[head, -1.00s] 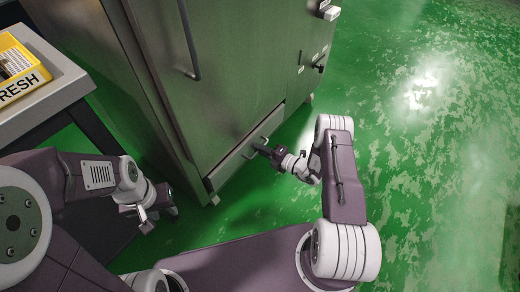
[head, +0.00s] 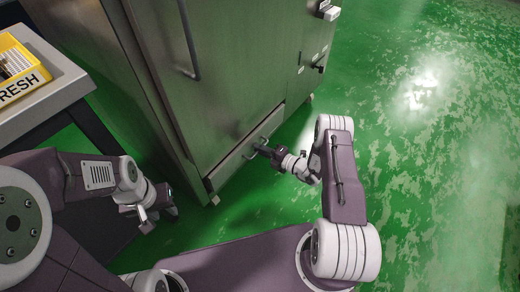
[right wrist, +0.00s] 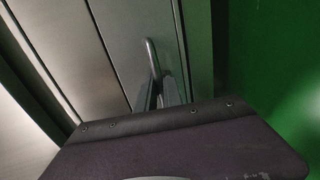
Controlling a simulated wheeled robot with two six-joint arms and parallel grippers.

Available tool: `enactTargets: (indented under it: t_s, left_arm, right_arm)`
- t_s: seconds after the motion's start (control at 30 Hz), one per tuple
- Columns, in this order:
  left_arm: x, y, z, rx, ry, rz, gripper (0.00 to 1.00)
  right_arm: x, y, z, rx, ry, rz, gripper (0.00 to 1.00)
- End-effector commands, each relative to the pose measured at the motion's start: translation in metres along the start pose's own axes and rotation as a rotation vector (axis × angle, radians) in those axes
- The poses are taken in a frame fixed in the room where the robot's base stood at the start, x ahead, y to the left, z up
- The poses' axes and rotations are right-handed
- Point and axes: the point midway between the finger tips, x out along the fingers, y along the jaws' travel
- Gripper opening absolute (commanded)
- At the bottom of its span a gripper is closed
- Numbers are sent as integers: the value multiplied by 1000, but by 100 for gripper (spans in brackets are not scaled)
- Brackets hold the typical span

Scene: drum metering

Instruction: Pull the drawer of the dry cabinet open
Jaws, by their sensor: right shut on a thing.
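The dry cabinet (head: 225,80) is a tall grey metal cabinet in the upper middle of the head view. Its drawer (head: 228,170) is the low front panel near the floor and looks flush with the cabinet. The drawer's bar handle (right wrist: 151,55) shows in the right wrist view, running down between the fingers. My right gripper (head: 258,149) is at the drawer front, shut on the handle; it also shows in the right wrist view (right wrist: 161,94). My left gripper (head: 160,217) hangs low at the left, away from the cabinet; its fingertips are too unclear to judge.
A table (head: 68,82) with a yellow box (head: 18,68) marked "FRESH" stands at the left, beside the cabinet. A long door handle (head: 189,40) is above the drawer. Green floor (head: 430,170) is open to the right.

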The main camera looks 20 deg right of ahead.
Motion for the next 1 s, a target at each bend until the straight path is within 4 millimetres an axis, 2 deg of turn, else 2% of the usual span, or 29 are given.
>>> enactTargets:
  t_s: [0.33, 0.47, 0.67, 1.0]
  left_arm:
    - [0, 0, 0, 0, 0, 0, 36]
    - [-3, 0, 0, 0, 0, 0, 36]
    - [-16, 0, -2, 0, 0, 0, 36]
    - [-32, 1, -3, 0, 0, 0, 36]
  right_arm:
    - [0, -1, -1, 1, 1, -1, 0]
    - [-7, -1, 0, 3, 0, -2, 0]
    - [-38, -6, 0, 6, -4, -4, 0]
    - [-118, -23, 0, 5, -5, -1, 0]
